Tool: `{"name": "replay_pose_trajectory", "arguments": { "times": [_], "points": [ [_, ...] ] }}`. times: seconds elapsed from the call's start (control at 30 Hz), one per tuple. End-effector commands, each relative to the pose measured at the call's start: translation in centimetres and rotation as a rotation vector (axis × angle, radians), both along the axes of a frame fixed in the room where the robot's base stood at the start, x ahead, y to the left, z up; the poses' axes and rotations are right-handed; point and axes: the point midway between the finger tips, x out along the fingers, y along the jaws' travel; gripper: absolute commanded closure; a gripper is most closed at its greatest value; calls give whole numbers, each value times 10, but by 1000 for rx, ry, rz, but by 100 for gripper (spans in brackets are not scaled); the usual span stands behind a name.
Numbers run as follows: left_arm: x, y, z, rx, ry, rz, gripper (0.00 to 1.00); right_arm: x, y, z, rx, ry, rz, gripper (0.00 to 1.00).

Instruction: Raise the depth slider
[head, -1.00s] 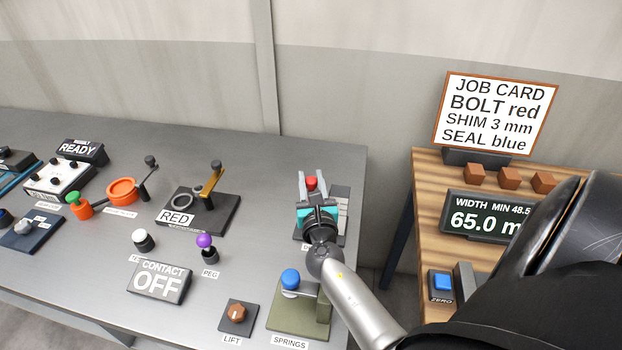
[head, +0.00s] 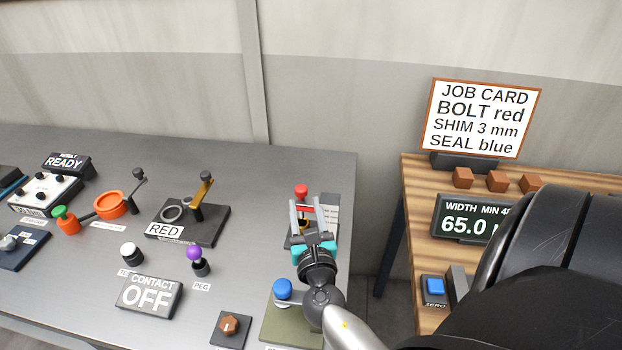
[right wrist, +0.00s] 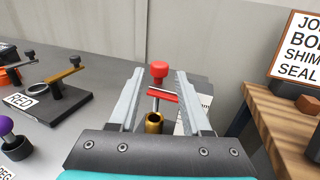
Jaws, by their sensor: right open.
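The depth device stands near the table's right edge, its label hidden now. It has a round red knob (head: 301,190) on top and a white scale plate (head: 330,212) on its right. In the right wrist view the red knob (right wrist: 159,70) stands upright, with a red bar (right wrist: 162,95) below it and a brass cylinder (right wrist: 154,122) lower down. My right gripper (head: 307,208) is open and empty, in front of the device. In the wrist view its fingers (right wrist: 160,78) lie left and right of the red parts; contact cannot be told. My left gripper is out of view.
The springs block with a blue knob (head: 283,289) sits close beside my right wrist. The lift knob (head: 229,326), purple peg (head: 194,254) and RED stand (head: 218,232) are to the left. A wooden table (head: 413,215) with a width display (head: 470,217) is across a gap.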

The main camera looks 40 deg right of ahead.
Motion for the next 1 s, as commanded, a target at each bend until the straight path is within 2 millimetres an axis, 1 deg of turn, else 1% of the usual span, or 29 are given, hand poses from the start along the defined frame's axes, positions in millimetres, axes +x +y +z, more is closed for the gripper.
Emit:
{"name": "replay_pose_trajectory", "arguments": {
  "times": [0.03, 0.2, 0.3, 0.43, 0.63, 1.0],
  "points": [
    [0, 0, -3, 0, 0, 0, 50, -10, 6, -2, 2, 2, 1, 52],
    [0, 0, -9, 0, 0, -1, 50, -36, 23, -2, 0, 1, 1, 52],
    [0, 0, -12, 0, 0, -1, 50, -49, 32, -2, 1, 2, 0, 52],
    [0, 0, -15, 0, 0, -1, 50, -61, 40, -1, -1, -1, 0, 52],
    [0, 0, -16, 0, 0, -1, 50, -69, 46, 0, -1, -2, 0, 52],
    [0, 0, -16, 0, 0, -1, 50, -70, 46, 1, -1, -2, 0, 52]
  ]
}}
